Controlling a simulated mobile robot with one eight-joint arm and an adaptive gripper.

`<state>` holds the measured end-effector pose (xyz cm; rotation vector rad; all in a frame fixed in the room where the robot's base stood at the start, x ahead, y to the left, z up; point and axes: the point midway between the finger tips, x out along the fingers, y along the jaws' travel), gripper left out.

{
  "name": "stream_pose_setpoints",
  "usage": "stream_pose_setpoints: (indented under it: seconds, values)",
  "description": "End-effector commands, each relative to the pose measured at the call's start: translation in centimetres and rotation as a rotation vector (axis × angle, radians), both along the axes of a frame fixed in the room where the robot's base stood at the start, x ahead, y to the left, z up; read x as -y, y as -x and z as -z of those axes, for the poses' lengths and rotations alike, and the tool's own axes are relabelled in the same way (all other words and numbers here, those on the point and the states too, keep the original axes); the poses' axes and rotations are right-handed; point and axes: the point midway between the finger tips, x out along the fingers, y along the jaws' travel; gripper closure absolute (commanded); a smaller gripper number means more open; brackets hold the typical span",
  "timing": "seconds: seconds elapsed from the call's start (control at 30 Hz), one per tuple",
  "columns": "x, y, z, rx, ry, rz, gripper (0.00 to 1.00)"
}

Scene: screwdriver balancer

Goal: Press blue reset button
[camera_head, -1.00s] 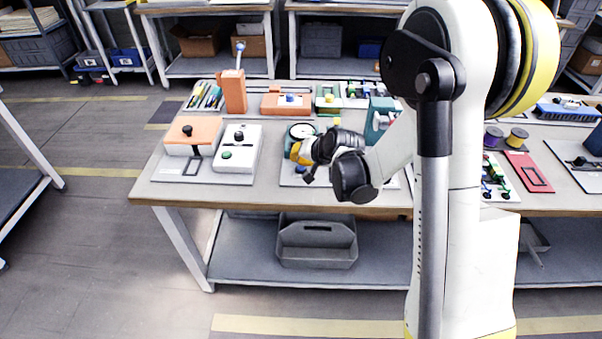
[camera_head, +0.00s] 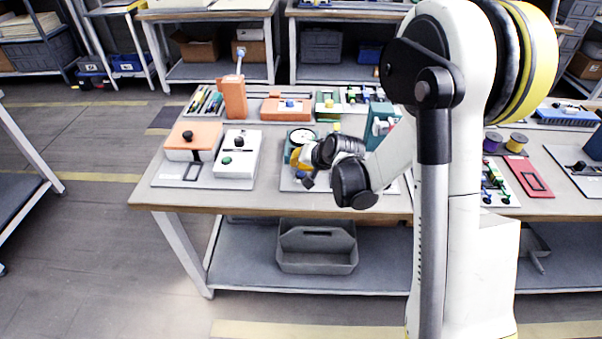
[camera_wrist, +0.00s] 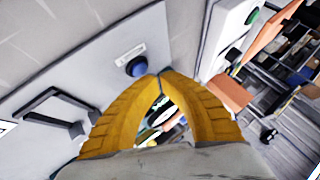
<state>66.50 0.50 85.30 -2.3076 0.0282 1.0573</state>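The blue button (camera_wrist: 136,67) is a round dome on a light grey panel (camera_wrist: 100,75), beside a small printed label, in the wrist view. My gripper (camera_wrist: 160,76) has two yellow fingers with their tips together and nothing visible between them. In the wrist view the tips are just right of the blue button; I cannot tell whether they touch it. In the head view my gripper (camera_head: 298,186) is low over the panel in front of a teal unit with a round dial (camera_head: 301,137).
A black handle (camera_wrist: 55,105) stands on the panel at the left of the wrist view. A white box with a green button (camera_head: 227,160) and an orange-topped box (camera_head: 193,133) are left of my gripper on the workbench (camera_head: 165,199). Teal and orange devices stand behind.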

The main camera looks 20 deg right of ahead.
Motion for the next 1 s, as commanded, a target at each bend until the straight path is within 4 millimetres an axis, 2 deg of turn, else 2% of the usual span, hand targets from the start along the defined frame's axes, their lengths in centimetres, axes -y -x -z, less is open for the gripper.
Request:
stream_pose_setpoints:
  seconds: [1.0]
  values:
    - [0.0, 0.0, 0.87, 0.0, 0.0, 0.0, 1.0]
